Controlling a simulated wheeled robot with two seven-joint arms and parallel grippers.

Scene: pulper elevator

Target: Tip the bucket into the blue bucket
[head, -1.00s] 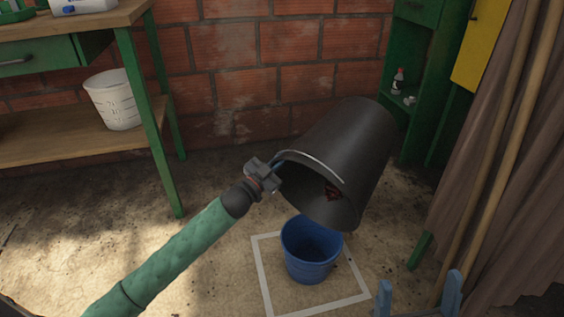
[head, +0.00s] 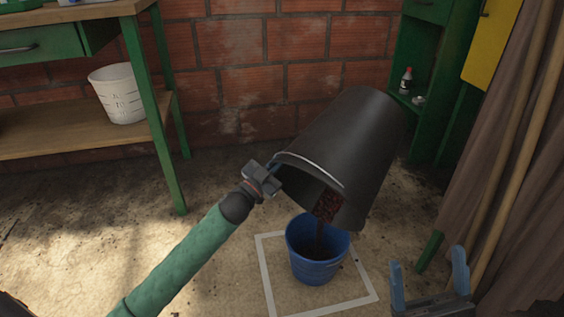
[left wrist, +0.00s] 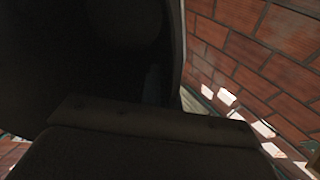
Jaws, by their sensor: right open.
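A large black bucket (head: 350,135) hangs steeply tilted in the air, its mouth facing down over the blue bucket (head: 318,262). Dark red, grainy contents (head: 328,205) show at its lower lip, and a dark stream falls from there into the blue bucket. The blue bucket stands upright on the floor. My left gripper (head: 276,172) is shut on the black bucket at its rim. The black bucket (left wrist: 80,60) fills much of the left wrist view, very dark. My right gripper (head: 429,262) is open and empty at the lower right, apart from both buckets.
A white square outline (head: 269,285) is marked on the floor around the blue bucket. A green shelf (head: 428,130) and a brown curtain (head: 510,190) are at right. A brick wall (head: 250,80) closes the back.

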